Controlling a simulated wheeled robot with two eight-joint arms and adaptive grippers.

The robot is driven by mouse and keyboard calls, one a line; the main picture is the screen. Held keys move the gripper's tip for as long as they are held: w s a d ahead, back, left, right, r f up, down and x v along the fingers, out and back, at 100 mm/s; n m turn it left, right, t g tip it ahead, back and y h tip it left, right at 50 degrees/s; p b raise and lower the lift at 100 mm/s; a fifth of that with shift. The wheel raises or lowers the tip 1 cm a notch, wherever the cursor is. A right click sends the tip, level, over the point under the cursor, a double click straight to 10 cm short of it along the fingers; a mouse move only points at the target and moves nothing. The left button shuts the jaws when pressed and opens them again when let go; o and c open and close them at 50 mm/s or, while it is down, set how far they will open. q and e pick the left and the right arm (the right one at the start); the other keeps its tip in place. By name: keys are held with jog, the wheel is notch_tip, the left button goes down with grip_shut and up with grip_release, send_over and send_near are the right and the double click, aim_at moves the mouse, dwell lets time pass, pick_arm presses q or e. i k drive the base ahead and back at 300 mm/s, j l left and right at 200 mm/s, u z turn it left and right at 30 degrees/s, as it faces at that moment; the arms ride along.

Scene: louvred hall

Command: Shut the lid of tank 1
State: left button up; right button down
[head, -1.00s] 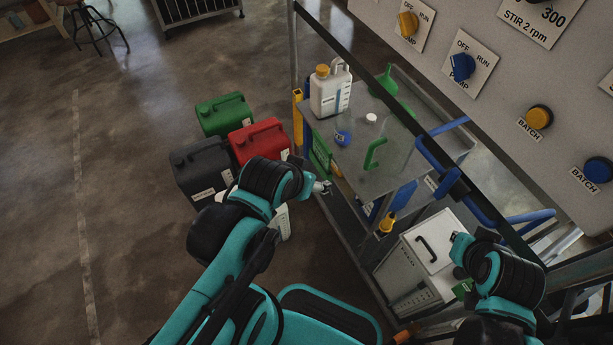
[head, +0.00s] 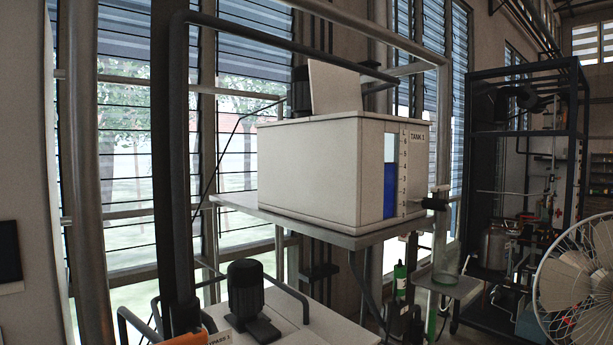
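Tank 1 (head: 310,172) is a white box on a raised metal shelf in the middle of the head view. Its label reads TANK 1, beside a level scale with a blue column. A pale lid (head: 334,88) stands up nearly vertical from the tank's top, so it is open. The tank's inside is hidden from this angle. Neither of my grippers shows in this view.
A dark motor (head: 246,290) sits on a white surface below. A fan (head: 578,275) stands at the right, before a dark rack (head: 520,150). Louvred windows are behind.

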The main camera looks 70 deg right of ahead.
aim_at(335, 89)
jog(key=k+j+z, duration=0.1)
jog(key=z, duration=2.5)
jog(key=i+l+u, duration=0.1)
jog(key=l+u, duration=1.55)
jog(key=k+l+u, duration=0.15)
jog(key=l+u, duration=0.3)
jog(key=l, duration=0.45)
jog(key=k+l+u, duration=0.15)
jog(key=l, duration=0.35)
jog(key=i, duration=0.05)
